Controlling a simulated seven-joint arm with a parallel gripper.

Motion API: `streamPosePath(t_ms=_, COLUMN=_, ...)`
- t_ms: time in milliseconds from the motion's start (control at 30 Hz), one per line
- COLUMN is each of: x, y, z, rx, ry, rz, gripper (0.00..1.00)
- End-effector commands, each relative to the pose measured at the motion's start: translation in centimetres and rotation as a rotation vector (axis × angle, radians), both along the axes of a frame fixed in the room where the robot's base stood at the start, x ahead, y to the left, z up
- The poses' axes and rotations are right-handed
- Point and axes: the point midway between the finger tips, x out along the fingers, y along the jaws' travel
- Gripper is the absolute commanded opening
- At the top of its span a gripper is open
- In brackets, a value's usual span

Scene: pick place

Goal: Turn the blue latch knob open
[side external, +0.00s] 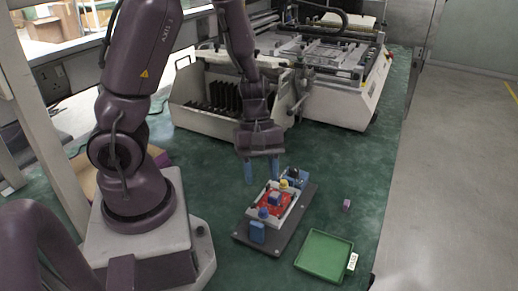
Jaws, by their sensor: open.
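A dark grey base plate (309,196) carries a light fixture with a red part (284,208) in it. A blue piece (258,232) stands at its near left end, and another blue piece (298,174) with dark parts is at its far right end. I cannot tell which is the latch knob, or how it is turned.
A green tray (324,257) with a white tag lies right of the base plate. A small purple and pink block (346,205) lies on the green surface above it. A white bin with dark slots (211,108) and a large machine (335,75) stand behind.

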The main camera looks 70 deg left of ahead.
Motion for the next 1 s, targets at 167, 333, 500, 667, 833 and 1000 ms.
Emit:
streamPosePath(t_ms=167, x=0.2, y=1.3, z=3.2, rx=0.001, ry=-0.004, rz=0.001, gripper=0.43)
streamPosePath(t_ms=333, x=0.2, y=1.9, z=4.7, rx=-0.001, ry=-0.002, rz=0.001, gripper=0.43)
streamPosePath(t_ms=500, x=0.2, y=2.1, z=5.0, rx=0.0, ry=0.001, rz=0.001, gripper=0.43)
streamPosePath(t_ms=667, x=0.2, y=2.1, z=5.0, rx=0.0, ry=0.001, rz=0.001, gripper=0.43)
streamPosePath(t_ms=833, x=-0.9, y=2.3, z=5.1, rx=-0.002, ry=-0.003, rz=0.166, gripper=0.29)
streamPosePath(t_ms=1000, x=-1.1, y=2.1, z=4.5, rx=0.0, ry=0.002, rz=0.218, gripper=0.29)
